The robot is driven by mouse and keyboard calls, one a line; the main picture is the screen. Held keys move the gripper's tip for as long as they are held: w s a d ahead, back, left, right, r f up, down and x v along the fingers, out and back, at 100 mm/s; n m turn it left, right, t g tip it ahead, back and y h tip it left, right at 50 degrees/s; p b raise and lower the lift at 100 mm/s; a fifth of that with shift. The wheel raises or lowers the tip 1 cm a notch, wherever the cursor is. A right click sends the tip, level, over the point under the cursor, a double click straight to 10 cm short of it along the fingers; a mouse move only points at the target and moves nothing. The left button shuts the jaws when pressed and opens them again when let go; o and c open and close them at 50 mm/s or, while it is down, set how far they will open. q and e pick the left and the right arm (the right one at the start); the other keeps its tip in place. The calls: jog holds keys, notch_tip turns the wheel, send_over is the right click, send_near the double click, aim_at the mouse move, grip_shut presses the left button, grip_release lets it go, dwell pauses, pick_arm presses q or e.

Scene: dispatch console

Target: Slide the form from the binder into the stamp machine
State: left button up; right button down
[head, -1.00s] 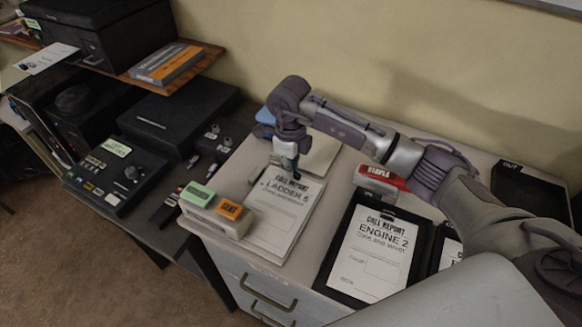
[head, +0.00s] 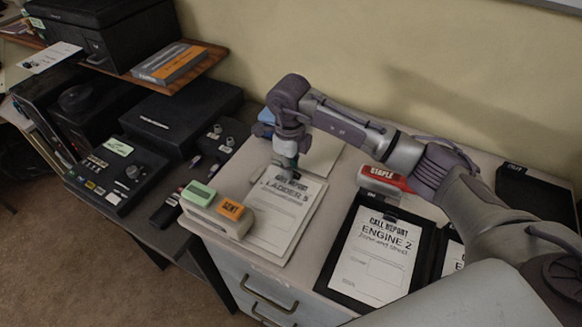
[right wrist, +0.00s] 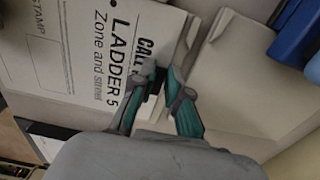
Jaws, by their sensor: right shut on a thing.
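The call report form marked "LADDER 5" (head: 282,212) lies on a cream binder or folder (head: 322,158) on the desk top. In the right wrist view the form (right wrist: 85,50) lies flat, print side up, with a "STAMP" field at its left. My right gripper (head: 287,160) points down at the form's top edge. Its teal fingers (right wrist: 163,85) are shut there, beside a small dark clip-like piece; the exact grip is partly hidden. A blue object (head: 264,117) stands behind the gripper, also in the wrist view (right wrist: 298,30); I cannot tell whether it is the stamp machine. My left gripper is not in view.
A beige holder (head: 216,220) with green and "SENT" orange blocks stands left of the form. A black "OUT" tray (head: 530,190) is farther right. A dark console (head: 117,175) stands left.

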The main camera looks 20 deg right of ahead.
jog(key=shift+w, duration=0.1)
jog(key=c, duration=0.5)
grip_release()
jog(key=shift+r+p, duration=1.95)
jog(key=shift+r, duration=1.55)
